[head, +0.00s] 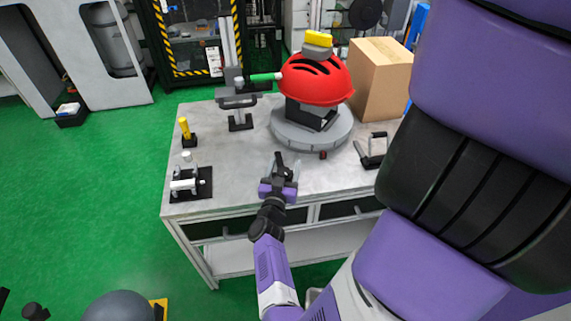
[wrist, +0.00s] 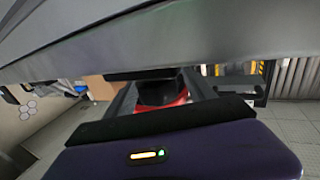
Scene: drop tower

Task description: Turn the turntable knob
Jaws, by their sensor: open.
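The turntable (head: 287,138) is a round grey disc on the workbench. A small dark red knob (head: 323,155) sits at its front edge. A red helmet (head: 318,82) with black slots rests on a dark stand on the disc. My gripper (head: 284,162) is open and empty above the front part of the bench, to the left of the knob and apart from it. In the wrist view, part of the red helmet (wrist: 163,95) shows beyond the jaws. I cannot make out the knob in that view.
On the bench (head: 240,150), a cardboard box (head: 380,78) stands at the back right. A stand with a green-handled bar (head: 265,77), a yellow post (head: 184,128) and a clamp (head: 186,184) are at left. A black-handled fixture (head: 372,150) is right of the knob.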

